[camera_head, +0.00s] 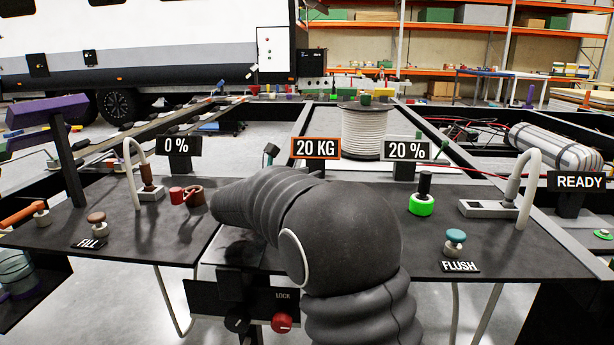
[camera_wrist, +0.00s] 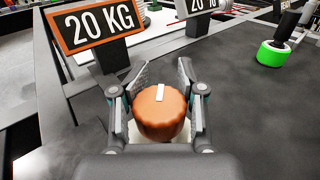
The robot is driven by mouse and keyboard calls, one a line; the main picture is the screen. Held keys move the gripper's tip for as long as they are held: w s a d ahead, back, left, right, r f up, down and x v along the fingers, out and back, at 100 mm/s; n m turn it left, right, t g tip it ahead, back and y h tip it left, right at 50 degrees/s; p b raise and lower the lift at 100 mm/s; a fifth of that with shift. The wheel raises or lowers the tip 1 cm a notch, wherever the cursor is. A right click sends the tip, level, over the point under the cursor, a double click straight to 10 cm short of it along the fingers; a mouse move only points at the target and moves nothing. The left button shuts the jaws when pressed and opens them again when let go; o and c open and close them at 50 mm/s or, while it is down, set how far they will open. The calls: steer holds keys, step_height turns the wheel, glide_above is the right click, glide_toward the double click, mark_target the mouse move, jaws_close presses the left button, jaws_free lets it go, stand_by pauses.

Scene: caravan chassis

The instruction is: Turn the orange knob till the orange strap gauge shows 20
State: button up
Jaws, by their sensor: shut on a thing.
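The orange knob (camera_wrist: 160,110) sits on the dark panel in the wrist view, with a white mark on its top pointing nearly straight away from me. My gripper (camera_wrist: 160,96) is shut around it, one finger on each side. The orange-framed strap gauge (camera_wrist: 95,24) behind the knob reads 20 KG. The gauge also shows in the head view (camera_head: 316,149) with the same reading. In the head view my arm hides the knob and the gripper.
A gauge reading 20 % (camera_head: 407,150) and a green-based lever (camera_head: 422,203) stand right of my arm. The teal FLUSH knob (camera_head: 455,238) is nearer on the right. A gauge reading 0 % (camera_head: 176,145) and the brown FILL knob (camera_head: 96,221) are on the left.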

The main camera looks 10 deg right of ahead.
steer(key=shift+a+f, duration=0.15)
steer(key=shift+a, duration=0.05)
stand_by(0.7)
steer(key=o, duration=0.9)
steer(key=shift+a, duration=0.1)
steer(key=shift+o, duration=0.2)
steer(key=shift+a, duration=0.15)
steer(key=shift+d, duration=0.25)
steer(key=v, duration=1.2)
steer(key=shift+a, duration=0.1)
